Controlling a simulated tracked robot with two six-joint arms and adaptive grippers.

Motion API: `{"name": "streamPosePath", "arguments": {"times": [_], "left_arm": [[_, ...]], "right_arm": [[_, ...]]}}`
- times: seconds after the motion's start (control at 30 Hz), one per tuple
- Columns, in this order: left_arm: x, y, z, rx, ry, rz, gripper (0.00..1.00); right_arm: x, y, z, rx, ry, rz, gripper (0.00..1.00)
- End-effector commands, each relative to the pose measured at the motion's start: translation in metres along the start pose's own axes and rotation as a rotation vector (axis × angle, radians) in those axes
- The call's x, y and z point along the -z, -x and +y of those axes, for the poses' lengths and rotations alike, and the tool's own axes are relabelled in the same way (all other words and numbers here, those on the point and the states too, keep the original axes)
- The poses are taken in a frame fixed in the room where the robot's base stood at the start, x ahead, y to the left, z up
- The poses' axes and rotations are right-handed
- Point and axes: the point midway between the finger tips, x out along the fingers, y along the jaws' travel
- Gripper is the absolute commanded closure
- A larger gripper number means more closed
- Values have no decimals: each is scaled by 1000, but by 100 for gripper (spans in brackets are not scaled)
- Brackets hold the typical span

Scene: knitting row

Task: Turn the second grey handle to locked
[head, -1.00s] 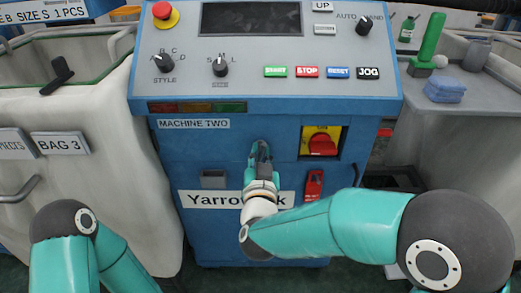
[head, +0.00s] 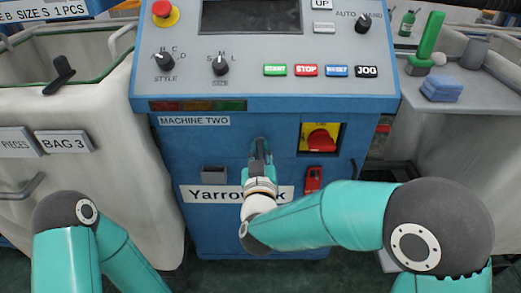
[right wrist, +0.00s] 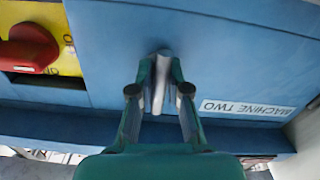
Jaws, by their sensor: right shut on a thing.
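A pale grey handle (right wrist: 158,98) sticks out of the blue front panel of machine two (head: 225,160) in the right wrist view. My right gripper (head: 261,146) is at that panel, below the MACHINE TWO label and left of the red and yellow switch. In the right wrist view my right gripper (right wrist: 160,75) has its two fingers on either side of the handle, shut on it. In the head view the gripper hides most of the handle. I cannot read any locked mark near it. My left gripper is out of view; only my left arm shows at lower left.
A red rotary switch on a yellow plate (head: 320,138) is close to the right of the gripper. A red lockout piece (head: 313,180) is below it. The control panel (head: 290,50) overhangs above. White bag bins (head: 110,170) stand left; a grey side table (head: 450,98) stands right.

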Motion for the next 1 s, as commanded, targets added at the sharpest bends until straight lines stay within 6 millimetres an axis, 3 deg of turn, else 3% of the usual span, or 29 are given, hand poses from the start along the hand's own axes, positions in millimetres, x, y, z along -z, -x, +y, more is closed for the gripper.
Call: {"name": "streamPosePath", "arguments": {"times": [0.1, 0.13, 0.27, 0.67, 0.87, 1.0], "left_arm": [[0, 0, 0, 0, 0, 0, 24], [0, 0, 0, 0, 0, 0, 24], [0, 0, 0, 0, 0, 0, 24], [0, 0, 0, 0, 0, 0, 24], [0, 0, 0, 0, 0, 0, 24], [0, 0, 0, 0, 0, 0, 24]], "right_arm": [[-4, 0, 0, 0, 5, -10, 100], [-4, 0, 0, 0, 4, -10, 79], [-3, 0, 0, 0, 3, -7, 59], [0, 5, -1, 1, 0, -1, 59], [0, 33, -1, 4, 1, -2, 59], [-1, 62, -1, 5, 2, -1, 59]]}}
